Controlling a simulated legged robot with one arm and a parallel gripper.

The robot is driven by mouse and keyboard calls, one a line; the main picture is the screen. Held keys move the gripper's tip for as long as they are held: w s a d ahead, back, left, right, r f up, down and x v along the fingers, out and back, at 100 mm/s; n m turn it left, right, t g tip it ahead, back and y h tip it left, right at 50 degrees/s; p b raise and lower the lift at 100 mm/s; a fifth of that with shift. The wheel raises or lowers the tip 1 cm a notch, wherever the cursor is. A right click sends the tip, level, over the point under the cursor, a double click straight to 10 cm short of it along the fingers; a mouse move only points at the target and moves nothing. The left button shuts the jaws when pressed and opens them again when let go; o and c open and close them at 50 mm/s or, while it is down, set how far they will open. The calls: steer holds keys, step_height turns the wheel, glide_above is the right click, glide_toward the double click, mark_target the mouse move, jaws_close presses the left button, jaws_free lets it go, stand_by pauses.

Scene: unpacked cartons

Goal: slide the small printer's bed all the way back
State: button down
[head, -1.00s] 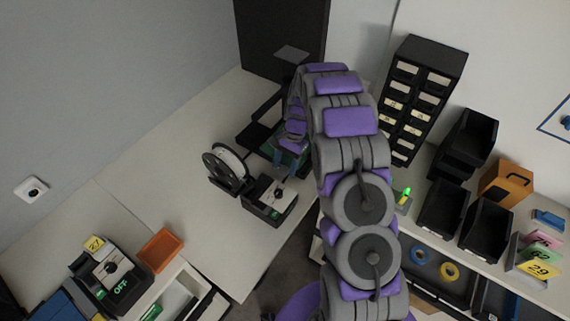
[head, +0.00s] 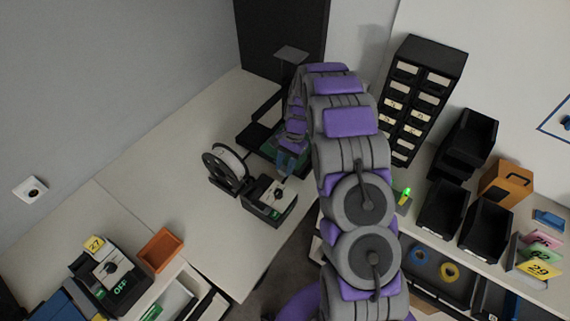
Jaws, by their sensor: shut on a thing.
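The small printer (head: 254,137) is the dark frame on the light table in the head view, left of my arm. A dark green flat part (head: 268,145), which looks like its bed, shows low in the frame beside my gripper. My gripper (head: 286,164) reaches down at the printer's front right, shut on a part at the bed. The exact grip is hidden by my arm and too small to make out. My arm also covers the printer's right side, so how far back the bed sits cannot be told.
A filament spool (head: 228,166) and a black box with a knob (head: 270,200) stand close in front of the printer. A drawer cabinet (head: 427,85) and black bins (head: 441,208) are right of my arm. The table (head: 165,195) to the left is clear.

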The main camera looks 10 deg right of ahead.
steer(key=shift+w, duration=0.1)
steer(key=w+a+p, duration=0.1)
steer(key=w+a, duration=0.2)
steer(key=shift+w, duration=0.1)
steer(key=c, duration=0.8)
jaws_free()
steer(key=shift+d, duration=0.1)
steer(key=shift+r, duration=0.15)
steer(key=p+v, duration=0.1)
steer(key=v, duration=1.6)
steer(key=shift+d, duration=0.1)
steer(key=shift+c, duration=0.4)
